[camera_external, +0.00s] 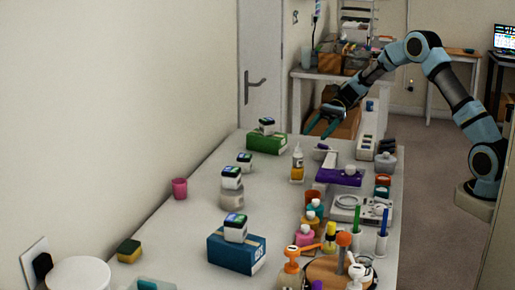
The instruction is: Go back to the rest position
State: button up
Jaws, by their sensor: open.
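My gripper (325,124) is open and empty in the external view. It hangs in the air above the far end of the long white table (185,223). My arm reaches in from the right, bent high at its elbow. The gripper's teal fingers point down and to the left. A green box (266,144) with a small dark-topped device on it stands to the left of the gripper. A bottle with amber liquid (297,166) stands nearer the camera, below and left of the gripper. The fingers appear apart from both.
A blue box (237,252), a pink cup (180,188) and a sponge (129,251) stand on the left side. Small bottles, a purple item (340,177) and pen holders crowd the right side. The table's left middle is mostly clear. A shelf and door are behind.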

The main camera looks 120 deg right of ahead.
dwell(0.4)
jog(key=w+a+r+n+g+y+p, duration=0.2)
jog(key=w+a+r+n+p, duration=0.35)
jog(key=w+a, duration=0.55)
jog(key=w+a+f+n+g, duration=0.15)
jog(key=a+n+g, duration=0.3)
jog(key=a, duration=0.75)
jog(key=s+a+f+n+g+h+b, duration=0.2)
jog(key=s+a+f+n, duration=0.15)
jog(key=a+n, duration=0.4)
jog(key=s+a+f+n+g+h+b, duration=0.1)
jog(key=s+a+f+n+h+b, duration=0.2)
jog(key=a+n, duration=0.4)
jog(key=s+a+f+n+g+h+b, duration=0.15)
jog(key=s+a+f+n, duration=0.3)
jog(key=a, duration=0.45)
notch_tip(320, 180, up, 15)
jog(key=n+h+p, duration=0.1)
jog(key=p, duration=1.6)
jog(key=f+b, duration=0.2)
jog(key=b, duration=0.1)
jog(key=f+b, duration=0.1)
jog(key=shift+w+a+f+b, duration=0.25)
jog(key=shift+w+f+b, duration=0.05)
jog(key=shift+f, duration=0.1)
